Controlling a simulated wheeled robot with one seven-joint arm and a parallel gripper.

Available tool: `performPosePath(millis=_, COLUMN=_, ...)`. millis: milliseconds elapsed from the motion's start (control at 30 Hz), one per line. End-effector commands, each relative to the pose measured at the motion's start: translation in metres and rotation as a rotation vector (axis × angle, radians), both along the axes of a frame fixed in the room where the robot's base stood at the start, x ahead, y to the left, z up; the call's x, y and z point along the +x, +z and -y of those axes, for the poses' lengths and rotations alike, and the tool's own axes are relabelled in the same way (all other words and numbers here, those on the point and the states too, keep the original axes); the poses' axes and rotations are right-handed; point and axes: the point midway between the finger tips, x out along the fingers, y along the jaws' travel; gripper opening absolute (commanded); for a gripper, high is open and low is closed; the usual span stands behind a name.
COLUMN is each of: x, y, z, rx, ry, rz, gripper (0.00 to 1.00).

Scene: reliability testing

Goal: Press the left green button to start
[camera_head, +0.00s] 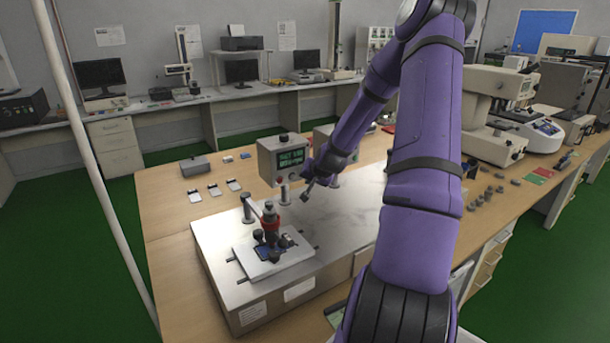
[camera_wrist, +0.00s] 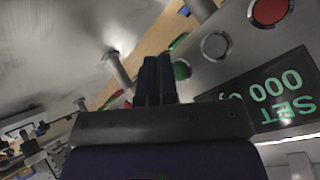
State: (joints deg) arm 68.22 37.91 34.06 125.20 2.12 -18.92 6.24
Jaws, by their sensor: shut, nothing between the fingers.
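In the wrist view a round green button (camera_wrist: 182,70) sits on the grey panel, just right of my shut gripper (camera_wrist: 157,60) and partly hidden by its dark fingers. I cannot tell whether they touch it. A second small green patch (camera_wrist: 178,42) shows farther up at the panel's edge; I cannot tell if it is a button. In the head view my gripper (camera_head: 307,191) is beside the lower right of the grey control box (camera_head: 268,162) with a green-lit screen (camera_head: 292,158).
In the wrist view, a grey button (camera_wrist: 216,46) and red button (camera_wrist: 270,12) are on the panel, near a screen (camera_wrist: 275,98) with green text. Small samples (camera_head: 214,190) lie left.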

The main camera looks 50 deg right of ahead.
Motion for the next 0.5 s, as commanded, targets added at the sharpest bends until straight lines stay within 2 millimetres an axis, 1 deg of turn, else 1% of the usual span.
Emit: performPosePath(millis=500, x=0.0082, y=0.0002, z=0.0024, rx=-0.001, ry=0.0, rz=0.001, gripper=0.0)
